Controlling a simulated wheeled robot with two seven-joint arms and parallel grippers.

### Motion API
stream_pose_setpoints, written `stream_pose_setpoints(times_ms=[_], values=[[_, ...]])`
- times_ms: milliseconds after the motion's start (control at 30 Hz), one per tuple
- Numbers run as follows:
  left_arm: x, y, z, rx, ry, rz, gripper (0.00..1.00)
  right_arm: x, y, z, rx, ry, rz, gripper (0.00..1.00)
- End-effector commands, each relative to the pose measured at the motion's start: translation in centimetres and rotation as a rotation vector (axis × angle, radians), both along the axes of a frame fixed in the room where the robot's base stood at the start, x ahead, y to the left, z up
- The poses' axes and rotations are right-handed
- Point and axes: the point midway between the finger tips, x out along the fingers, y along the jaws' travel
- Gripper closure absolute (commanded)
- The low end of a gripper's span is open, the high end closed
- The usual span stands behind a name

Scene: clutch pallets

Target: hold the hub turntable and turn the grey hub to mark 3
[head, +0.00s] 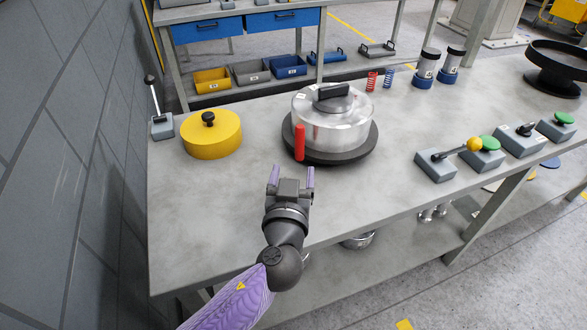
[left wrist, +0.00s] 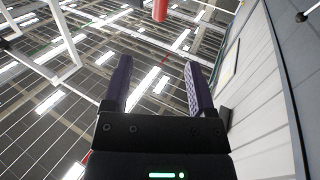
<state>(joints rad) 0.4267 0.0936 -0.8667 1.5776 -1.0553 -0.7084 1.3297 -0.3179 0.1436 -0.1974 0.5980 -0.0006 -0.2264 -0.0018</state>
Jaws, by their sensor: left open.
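The hub turntable has a black round base (head: 340,156) and stands on the grey bench. The shiny grey hub (head: 332,125) sits on it, with a dark bar-shaped grip on top and a small light label. A red upright handle (head: 299,142) stands at its front left side. My left gripper (head: 291,174) is open and empty, just in front of the handle and apart from it. In the left wrist view, my open fingers (left wrist: 158,68) point up the picture, and the red handle (left wrist: 160,10) shows beyond them at the top edge. Mark 3 cannot be made out.
A yellow round drum (head: 211,138) with a black knob and a grey lever box (head: 162,127) stand to the left. Control boxes (head: 436,168) with a lever and green buttons line the right front. Springs and dark cylinders stand behind. The bench front between is clear.

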Motion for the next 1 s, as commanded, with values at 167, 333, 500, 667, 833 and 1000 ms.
stream_pose_setpoints(times_ms=[167, 333, 500, 667, 833, 1000], values=[[3.2, -0.7, 0.2, 0.012, -0.011, -0.006, 0.27, 0.0, 0.0, 0.0, 0.000, 0.000, 0.000, 1.00], [7.1, -1.6, 0.2, 0.010, -0.010, -0.008, 0.27, 0.0, 0.0, 0.0, 0.000, 0.000, 0.000, 1.00], [9.5, -2.4, 0.0, 0.009, -0.004, -0.014, 0.27, 0.0, 0.0, 0.0, 0.000, 0.000, 0.000, 1.00], [10.8, -2.5, 0.0, 0.008, -0.004, -0.012, 0.27, 0.0, 0.0, 0.0, 0.000, 0.000, 0.000, 1.00], [11.5, -2.3, 0.1, 0.007, -0.007, -0.006, 0.27, 0.0, 0.0, 0.0, 0.000, 0.000, 0.000, 1.00], [11.6, -2.2, 0.1, 0.006, -0.007, -0.005, 0.27, 0.0, 0.0, 0.0, 0.000, 0.000, 0.000, 1.00]])
